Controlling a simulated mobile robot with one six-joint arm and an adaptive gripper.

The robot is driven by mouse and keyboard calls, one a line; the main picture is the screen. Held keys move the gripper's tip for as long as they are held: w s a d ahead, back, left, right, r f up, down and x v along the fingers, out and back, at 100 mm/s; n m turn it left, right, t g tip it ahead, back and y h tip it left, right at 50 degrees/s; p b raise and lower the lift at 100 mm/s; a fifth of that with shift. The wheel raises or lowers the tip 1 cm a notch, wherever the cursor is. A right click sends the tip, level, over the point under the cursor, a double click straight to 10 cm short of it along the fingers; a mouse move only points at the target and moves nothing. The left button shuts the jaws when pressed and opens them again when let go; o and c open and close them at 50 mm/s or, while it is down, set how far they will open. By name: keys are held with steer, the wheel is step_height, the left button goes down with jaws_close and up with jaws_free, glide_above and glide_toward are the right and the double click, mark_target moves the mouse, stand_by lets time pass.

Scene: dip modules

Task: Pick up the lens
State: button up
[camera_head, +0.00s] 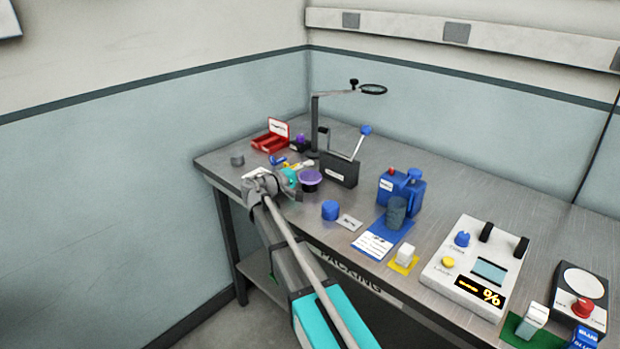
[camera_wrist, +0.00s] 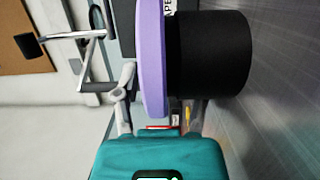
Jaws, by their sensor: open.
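A short black cylinder with a purple disc on one end (camera_head: 310,178) stands on the metal bench; I take it to be the lens, though no label confirms it. In the wrist view its purple disc (camera_wrist: 152,60) and black body (camera_wrist: 212,55) fill the upper middle, close in front of my gripper. My gripper (camera_head: 291,181) is beside it on its left in the head view. In the wrist view my gripper (camera_wrist: 160,112) is open, with nothing clearly held. Whether a finger touches the disc cannot be told.
A dark box with a blue-knobbed lever (camera_head: 339,170) stands just behind the cylinder. A magnifier on a stand (camera_head: 315,128) rises behind. A red case (camera_head: 270,142) lies at the back left. A blue cylinder (camera_head: 330,210) is to the right. Bare bench (camera_head: 440,180) shows at the back right.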

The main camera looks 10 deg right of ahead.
mark_target(305, 178)
stand_by(0.3)
jaws_close()
steer(key=shift+r, duration=0.1)
stand_by(0.4)
step_height(305, 178, up, 3)
steer(key=p, duration=0.2)
steer(key=shift+f+p, duration=0.2)
steer(key=shift+p, duration=0.2)
steer(key=s+r+p, duration=0.1)
steer(key=r+p, duration=0.1)
steer(key=s+a+r+p, duration=0.1)
steer(key=s+r+p, duration=0.2)
steer(key=r+p, duration=0.1)
steer(key=shift+s+a+r+p, duration=0.25)
steer(key=shift+s+a+p, duration=0.05)
steer(key=shift+s+a, duration=0.05)
steer(key=s+a+r+p, duration=0.3)
steer(key=s, duration=0.5)
steer(key=shift+s+a+r+p, duration=0.15)
steer(key=shift+s+r+p, duration=0.1)
steer(key=shift+r+p, duration=0.1)
